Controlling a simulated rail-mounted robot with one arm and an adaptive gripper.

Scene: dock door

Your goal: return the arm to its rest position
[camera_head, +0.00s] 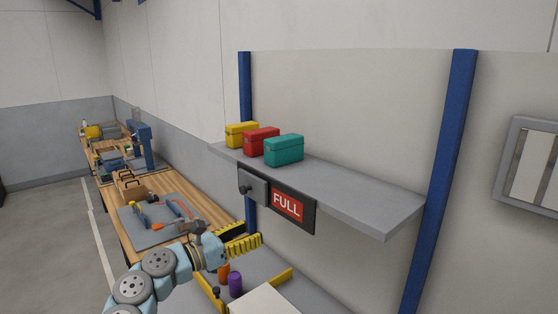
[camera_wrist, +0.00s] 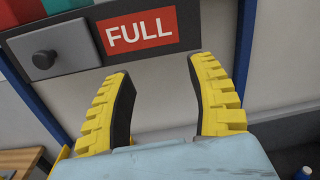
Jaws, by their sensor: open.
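My gripper (camera_head: 243,236) is at the end of my pale blue arm, in front of and below the shelf's edge in the head view. Its two yellow-ribbed fingers stand apart with nothing between them; in the wrist view my gripper (camera_wrist: 165,100) points at the wall under the red FULL sign (camera_wrist: 140,33). The sign also shows in the head view (camera_head: 287,205), on a dark panel beside a grey sliding plate with a round knob (camera_head: 245,189). The fingers appear clear of the panel.
A grey shelf (camera_head: 370,205) holds yellow (camera_head: 241,134), red (camera_head: 262,141) and teal (camera_head: 284,150) boxes. Below my gripper are a purple cylinder (camera_head: 235,284), an orange item (camera_head: 223,272) and yellow rails. A blue post (camera_head: 440,180) stands right. Workbenches with tools (camera_head: 155,220) extend left.

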